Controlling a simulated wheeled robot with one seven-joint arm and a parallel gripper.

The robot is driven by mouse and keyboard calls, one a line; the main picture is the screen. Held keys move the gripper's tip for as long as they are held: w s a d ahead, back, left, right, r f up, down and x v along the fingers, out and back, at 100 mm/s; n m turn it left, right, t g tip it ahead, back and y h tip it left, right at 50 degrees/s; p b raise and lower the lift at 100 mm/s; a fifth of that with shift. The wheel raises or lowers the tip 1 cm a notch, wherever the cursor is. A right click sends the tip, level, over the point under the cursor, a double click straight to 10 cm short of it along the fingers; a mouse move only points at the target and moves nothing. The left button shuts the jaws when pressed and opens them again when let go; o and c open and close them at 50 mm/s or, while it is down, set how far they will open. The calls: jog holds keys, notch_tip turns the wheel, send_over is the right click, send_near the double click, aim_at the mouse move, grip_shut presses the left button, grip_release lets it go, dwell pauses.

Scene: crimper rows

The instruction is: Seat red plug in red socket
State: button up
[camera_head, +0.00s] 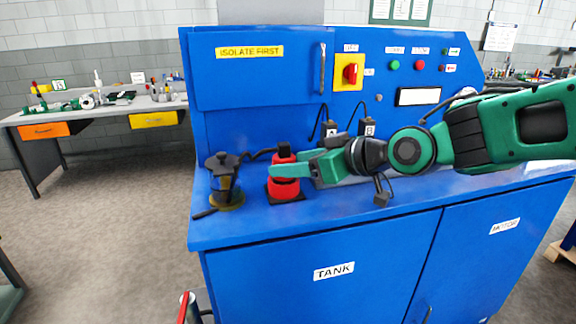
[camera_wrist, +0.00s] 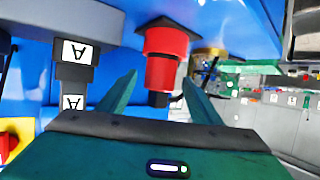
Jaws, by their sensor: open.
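The red socket (camera_head: 285,189) stands on a dark base plate near the front left of the blue bench top. The red plug (camera_head: 284,160), with its dark upper end, stands upright on top of it, in line. In the wrist view the wider red socket (camera_wrist: 165,40) and the narrower red plug (camera_wrist: 161,72) meet end to end; how deep the plug sits I cannot tell. My gripper (camera_head: 282,169) is open, its green fingers around the plug. In the wrist view, my gripper (camera_wrist: 159,79) has one finger on each side of the plug, with gaps showing.
Behind my arm are cabled connectors labelled A (camera_head: 332,130) and B (camera_head: 368,129); A also shows in the wrist view (camera_wrist: 74,78). The blue bench top (camera_head: 225,232) is clear along its front edge.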

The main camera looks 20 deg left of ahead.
jog(key=v, duration=0.8)
jog(key=shift+d, duration=0.15)
jog(key=d+f+m+h, duration=0.3)
jog(key=d+f, duration=0.1)
jog(key=d, duration=0.6)
jog(key=d+f+m+h, duration=0.2)
jog(key=d+f+h, duration=0.15)
jog(key=d, duration=0.55)
jog(key=d+f+m+h, duration=0.2)
jog(key=d+f+m, duration=0.15)
jog(key=d, duration=0.65)
jog(key=s+d+f+m+g+h, duration=0.1)
jog(key=s+d+f+m, duration=0.15)
jog(key=d, duration=0.35)
jog(key=s+d+f+m+g+h, duration=0.1)
jog(key=s+d+f+m+h, duration=0.1)
jog(key=s+d, duration=0.3)
jog(key=s+d+f+m+g, duration=0.1)
jog(key=s+d+m+g, duration=0.1)
jog(key=s+d, duration=0.3)
jog(key=s+d+f+m+g, duration=0.1)
jog(key=s+d+m, duration=0.3)
jog(key=s, duration=0.6)
jog(key=shift+s+d+f+g, duration=0.25)
jog(key=shift+d+f+g, duration=0.15)
jog(key=shift+f, duration=0.1)
jog(key=shift+h, duration=0.25)
